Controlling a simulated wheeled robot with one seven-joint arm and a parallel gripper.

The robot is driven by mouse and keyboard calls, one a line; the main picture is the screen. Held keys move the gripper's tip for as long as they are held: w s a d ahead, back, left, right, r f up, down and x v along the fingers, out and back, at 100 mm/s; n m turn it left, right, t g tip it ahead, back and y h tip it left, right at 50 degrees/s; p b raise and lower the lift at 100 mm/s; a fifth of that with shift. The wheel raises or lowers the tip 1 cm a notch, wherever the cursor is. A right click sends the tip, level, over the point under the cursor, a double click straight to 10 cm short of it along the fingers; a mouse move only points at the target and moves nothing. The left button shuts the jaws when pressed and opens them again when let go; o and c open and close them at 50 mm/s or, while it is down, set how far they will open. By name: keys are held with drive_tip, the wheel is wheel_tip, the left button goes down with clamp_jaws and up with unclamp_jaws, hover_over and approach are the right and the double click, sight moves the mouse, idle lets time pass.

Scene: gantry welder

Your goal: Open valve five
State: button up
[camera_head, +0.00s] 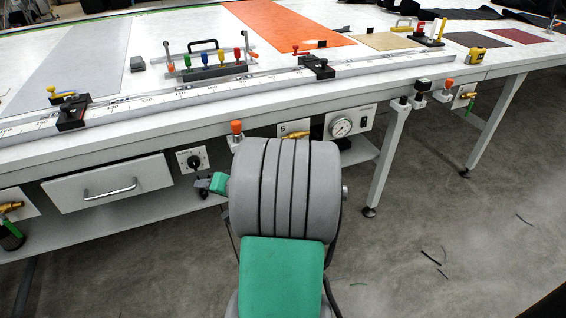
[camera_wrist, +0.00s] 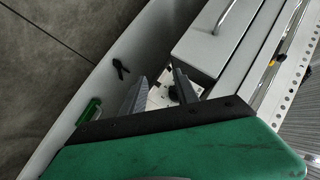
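A white plate marked "5" (camera_head: 284,129) is on the front of the white table, with a brass valve (camera_head: 298,135) at its right. My arm hides the lower part of this plate and valve. My gripper (camera_wrist: 158,78) is open and empty in the wrist view, with its two dark fingers apart. Between and beyond them is a white panel with a black rotary knob (camera_wrist: 174,94). In the head view this knob (camera_head: 194,162) is left of my arm. Only a small part of my gripper (camera_head: 203,184) shows there, just below the knob panel and left of valve five.
A drawer (camera_head: 108,186) with a metal handle is left of the knob. A pressure gauge (camera_head: 341,126) is right of valve five. Other brass valves are at the far left (camera_head: 11,206) and right (camera_head: 467,96). A lower shelf (camera_head: 130,221) runs below; table legs stand at right.

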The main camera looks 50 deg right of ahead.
drive_tip(key=s+d+m+t+h+b, duration=0.15)
drive_tip(key=s+d+m+h, duration=0.4)
drive_tip(key=d, duration=0.55)
drive_tip(key=s+d+m+t+h+b, duration=0.15)
drive_tip(key=s+d+m+h, duration=0.4)
drive_tip(key=d, duration=0.55)
drive_tip(key=shift+y, duration=0.6)
drive_tip(key=x, duration=0.5)
drive_tip(key=shift+w+d+r, duration=0.15)
drive_tip(key=shift+d+r, duration=0.15)
drive_tip(key=shift+d, duration=0.15)
drive_tip(key=shift+c, duration=0.5)
clamp_jaws()
